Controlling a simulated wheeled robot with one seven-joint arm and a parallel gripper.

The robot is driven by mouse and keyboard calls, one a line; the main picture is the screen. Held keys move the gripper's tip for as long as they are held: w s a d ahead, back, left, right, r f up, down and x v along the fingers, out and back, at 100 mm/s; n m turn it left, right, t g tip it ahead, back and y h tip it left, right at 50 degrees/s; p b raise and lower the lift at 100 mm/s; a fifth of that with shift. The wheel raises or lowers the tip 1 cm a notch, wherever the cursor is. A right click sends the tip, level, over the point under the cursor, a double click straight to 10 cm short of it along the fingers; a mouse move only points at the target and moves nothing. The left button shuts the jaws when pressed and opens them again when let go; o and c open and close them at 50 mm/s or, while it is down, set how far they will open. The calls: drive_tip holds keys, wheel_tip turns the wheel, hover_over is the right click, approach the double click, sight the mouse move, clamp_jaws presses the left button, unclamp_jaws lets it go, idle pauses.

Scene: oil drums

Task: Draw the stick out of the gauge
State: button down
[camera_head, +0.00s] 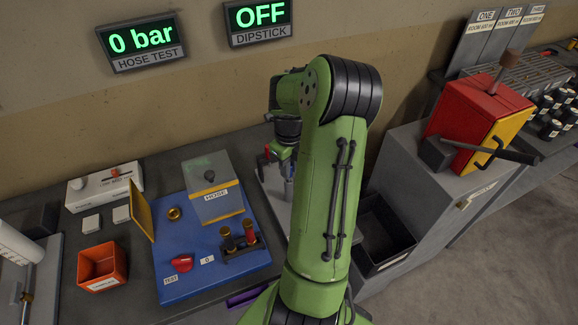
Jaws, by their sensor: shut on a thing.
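My gripper (281,158) is small in view behind my green arm, over a pale grey plate (268,192) right of the blue board. It is shut on what appears to be the stick; the grip itself is mostly hidden by my arm. A small red part shows at the gripper's left side. A narrow grey upright piece, seemingly the gauge (289,190), shows just below the jaws, partly covered by my arm. I cannot tell how far the stick sits in it. The dipstick display (260,18) on the wall reads OFF.
A blue board (190,285) with a hose box (214,190), knobs and a yellow flap stands to the left. An orange bin (101,266) is farther left. A dark tray (385,232) and a red-and-yellow box (478,120) on a grey cabinet stand to the right.

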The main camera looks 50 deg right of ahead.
drive_tip(key=shift+r+p, duration=3.65)
drive_tip(key=shift+r, duration=1.4)
drive_tip(key=shift+f, duration=0.1)
